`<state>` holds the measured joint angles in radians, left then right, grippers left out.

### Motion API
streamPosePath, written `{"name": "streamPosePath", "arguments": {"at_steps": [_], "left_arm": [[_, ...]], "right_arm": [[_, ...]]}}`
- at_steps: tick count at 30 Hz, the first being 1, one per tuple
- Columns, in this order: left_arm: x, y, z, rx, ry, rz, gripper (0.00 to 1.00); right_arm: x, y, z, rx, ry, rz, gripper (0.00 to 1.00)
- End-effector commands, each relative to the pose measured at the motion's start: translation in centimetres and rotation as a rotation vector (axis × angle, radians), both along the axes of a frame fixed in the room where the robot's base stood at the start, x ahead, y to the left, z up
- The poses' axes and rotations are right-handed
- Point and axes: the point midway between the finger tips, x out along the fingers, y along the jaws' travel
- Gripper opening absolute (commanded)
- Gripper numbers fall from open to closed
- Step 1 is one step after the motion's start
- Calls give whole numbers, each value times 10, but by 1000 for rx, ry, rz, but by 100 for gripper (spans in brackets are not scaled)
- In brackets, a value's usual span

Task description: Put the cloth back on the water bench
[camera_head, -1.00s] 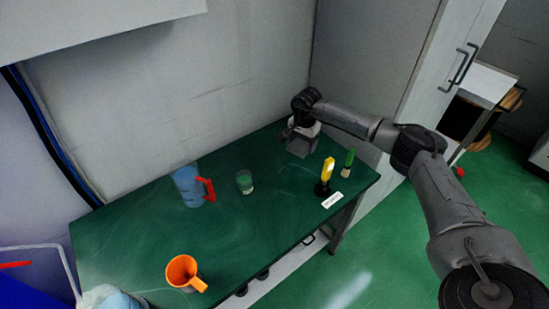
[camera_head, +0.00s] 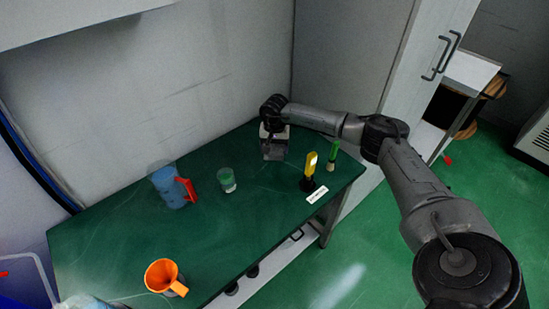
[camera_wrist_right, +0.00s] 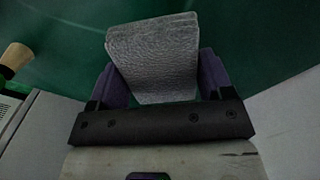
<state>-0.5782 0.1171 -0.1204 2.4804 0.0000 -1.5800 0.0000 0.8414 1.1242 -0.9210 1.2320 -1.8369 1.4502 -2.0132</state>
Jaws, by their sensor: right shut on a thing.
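The cloth (camera_wrist_right: 155,55) is a grey, textured, folded piece in the right wrist view, between the two purple fingers of my right gripper (camera_wrist_right: 165,75). The gripper is shut on it. In the head view the cloth (camera_head: 273,152) shows as a grey block below my right gripper (camera_head: 272,143), over the back right part of the green-topped bench (camera_head: 225,225). I cannot tell whether the cloth touches the bench top. My left gripper does not show.
On the bench are a blue jug with a red handle (camera_head: 168,186), a glass (camera_head: 227,180), an orange funnel-like jug (camera_head: 163,277), a yellow tool (camera_head: 309,165), a green-handled brush (camera_head: 332,155) and a white label (camera_head: 317,194). A tall cabinet (camera_head: 395,80) stands right of the bench.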

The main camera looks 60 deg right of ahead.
Motion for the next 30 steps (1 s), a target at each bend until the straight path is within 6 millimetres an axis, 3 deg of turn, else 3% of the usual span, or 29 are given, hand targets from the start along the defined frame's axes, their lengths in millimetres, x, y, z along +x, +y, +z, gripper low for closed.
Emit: {"name": "streamPosePath", "arguments": {"at_steps": [12, 25, 26, 30], "left_arm": [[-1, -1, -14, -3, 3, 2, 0], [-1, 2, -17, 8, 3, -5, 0], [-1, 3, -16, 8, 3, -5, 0], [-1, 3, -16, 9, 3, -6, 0]], "right_arm": [[0, 0, -48, 0, 1, -2, 51], [0, 0, -53, -1, 0, -2, 51], [0, 0, -52, 0, -1, -2, 75], [0, 0, -52, -1, 0, -1, 89]]}}
